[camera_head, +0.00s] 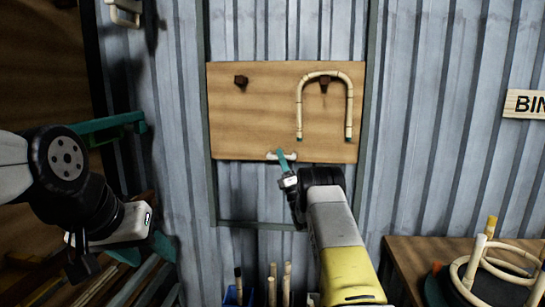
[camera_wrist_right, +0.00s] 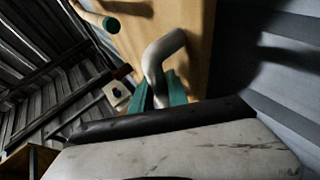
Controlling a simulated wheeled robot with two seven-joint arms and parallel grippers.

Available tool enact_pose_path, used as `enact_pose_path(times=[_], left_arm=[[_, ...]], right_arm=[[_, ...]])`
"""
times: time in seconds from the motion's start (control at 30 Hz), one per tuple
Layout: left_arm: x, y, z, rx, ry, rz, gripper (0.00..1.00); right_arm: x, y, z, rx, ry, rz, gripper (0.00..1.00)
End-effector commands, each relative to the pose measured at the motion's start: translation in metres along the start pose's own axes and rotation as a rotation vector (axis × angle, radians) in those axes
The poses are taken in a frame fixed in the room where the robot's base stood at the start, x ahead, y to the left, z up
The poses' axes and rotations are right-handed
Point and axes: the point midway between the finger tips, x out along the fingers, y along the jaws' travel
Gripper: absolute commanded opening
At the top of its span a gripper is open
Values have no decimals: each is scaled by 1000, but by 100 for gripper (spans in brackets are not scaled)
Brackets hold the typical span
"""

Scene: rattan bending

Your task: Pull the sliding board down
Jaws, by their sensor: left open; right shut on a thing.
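The sliding board (camera_head: 240,125) is a light wooden panel set between grey vertical rails on the corrugated wall. It also shows in the right wrist view (camera_wrist_right: 195,25). A small white handle (camera_head: 272,156) sits at the board's lower edge; in the right wrist view it is a curved white bar (camera_wrist_right: 160,55). My right gripper (camera_head: 283,158) is shut on the handle, its teal fingers (camera_wrist_right: 165,92) around the bar. My left gripper (camera_head: 148,252) is open and empty at the lower left, well away from the board.
A bent rattan piece (camera_head: 324,76) hangs in a U over a dark peg on the board; another dark peg (camera_head: 241,81) is bare. The frame's grey crossbar (camera_head: 260,226) lies below. Rattan sticks (camera_head: 287,280) stand under it. A wooden table (camera_head: 405,250) with rattan rings is at lower right.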

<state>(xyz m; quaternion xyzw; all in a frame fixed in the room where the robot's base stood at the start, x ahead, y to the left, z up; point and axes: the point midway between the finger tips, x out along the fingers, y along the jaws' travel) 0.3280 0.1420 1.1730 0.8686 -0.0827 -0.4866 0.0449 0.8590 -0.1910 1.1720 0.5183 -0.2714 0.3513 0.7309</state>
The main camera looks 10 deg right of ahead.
Motion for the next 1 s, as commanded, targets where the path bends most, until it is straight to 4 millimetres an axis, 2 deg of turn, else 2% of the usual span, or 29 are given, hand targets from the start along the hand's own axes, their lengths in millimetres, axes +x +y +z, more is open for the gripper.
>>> enact_pose_path(times=[0.1, 0.13, 0.17, 0.53, 0.9, 1.0], left_arm=[[0, 0, 0, 0, 0, 0, 50], [0, 0, 0, 0, 0, 0, 50], [0, 0, 0, 0, 0, 0, 50], [0, 0, 0, 0, 0, 0, 50], [0, 0, 0, 0, 0, 0, 50], [0, 0, 0, 0, 0, 0, 50]], right_arm=[[-1, -1, 0, 0, 0, -3, 0], [-1, -1, 0, 0, 0, -4, 24], [-1, -1, 0, 0, 0, -4, 29], [-4, -1, 0, 0, 0, -2, 29], [-62, -2, 0, 0, 0, -6, 29], [-73, -1, 0, 0, 0, -4, 29]])
